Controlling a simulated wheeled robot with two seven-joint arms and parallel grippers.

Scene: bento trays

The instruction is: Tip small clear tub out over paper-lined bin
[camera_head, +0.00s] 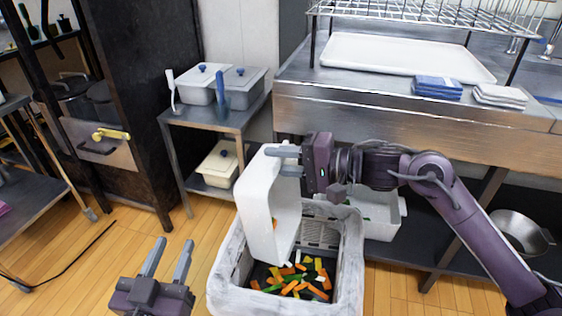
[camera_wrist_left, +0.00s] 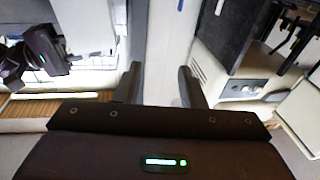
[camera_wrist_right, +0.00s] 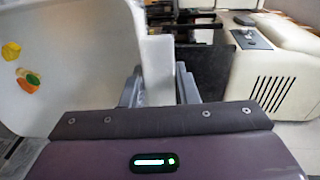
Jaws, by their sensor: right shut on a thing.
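The small tub (camera_head: 255,200) looks whitish and is tipped up on its side above the bin. My right gripper (camera_head: 287,160) is shut on its upper rim. The tub's wall also shows in the right wrist view (camera_wrist_right: 70,55), with a few orange, yellow and green bits on its inside. The paper-lined bin (camera_head: 228,283) stands on the floor below, with a crumpled white lining. Chopped vegetable pieces (camera_head: 297,282) lie in the bin under the tub's lower edge. My left gripper (camera_head: 172,243) is open and empty, left of the bin.
A white tub (camera_head: 385,216) sits behind the bin, by the steel counter (camera_head: 420,112). A small cart (camera_head: 215,119) with lidded containers stands at the back left. The wooden floor (camera_head: 115,260) left of the bin is mostly clear.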

